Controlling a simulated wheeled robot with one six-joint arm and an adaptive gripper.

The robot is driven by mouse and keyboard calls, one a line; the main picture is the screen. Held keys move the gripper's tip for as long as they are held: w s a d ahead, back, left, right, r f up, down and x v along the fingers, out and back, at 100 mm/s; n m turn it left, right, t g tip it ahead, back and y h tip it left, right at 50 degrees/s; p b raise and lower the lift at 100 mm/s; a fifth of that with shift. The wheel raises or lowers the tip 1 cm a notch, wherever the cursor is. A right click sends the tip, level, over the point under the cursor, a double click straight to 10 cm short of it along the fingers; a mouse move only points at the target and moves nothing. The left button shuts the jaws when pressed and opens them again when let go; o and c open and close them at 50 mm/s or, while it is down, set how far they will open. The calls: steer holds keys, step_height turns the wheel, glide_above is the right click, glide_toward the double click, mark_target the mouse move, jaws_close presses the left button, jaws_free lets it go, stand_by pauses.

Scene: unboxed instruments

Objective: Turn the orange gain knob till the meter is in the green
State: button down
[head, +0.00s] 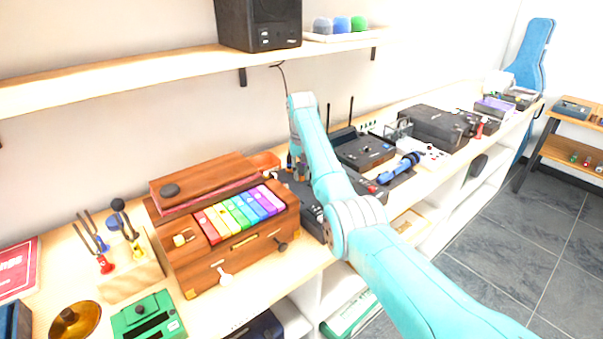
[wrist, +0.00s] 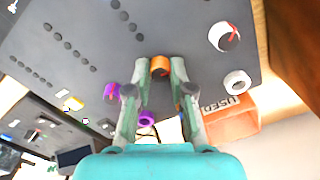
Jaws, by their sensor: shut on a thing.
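The orange gain knob (wrist: 160,63) stands on a dark grey instrument panel (wrist: 150,25) in the wrist view. My gripper (wrist: 160,70) is shut on it, one finger on each side. A white round piece with a red mark (wrist: 231,41) sits to the right of the knob, with a smaller white round piece (wrist: 237,82) below it. I cannot tell whether either is the meter, and no green zone shows clearly. In the head view my gripper (head: 296,172) is low over the dark instrument (head: 310,212), and my arm hides the knob.
Purple knobs (wrist: 111,91) lie close to my left finger. An orange box marked USED (wrist: 236,117) stands beyond the panel. A wooden music box with coloured keys (head: 225,240) is left of my arm; a black radio-like unit (head: 362,150) is right. A shelf (head: 130,75) hangs above.

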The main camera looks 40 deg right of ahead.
mark_target(301, 175)
stand_by(0.3)
steer(key=c, duration=1)
jaws_free()
step_height(301, 175, up, 8)
steer(key=shift+f, duration=0.25)
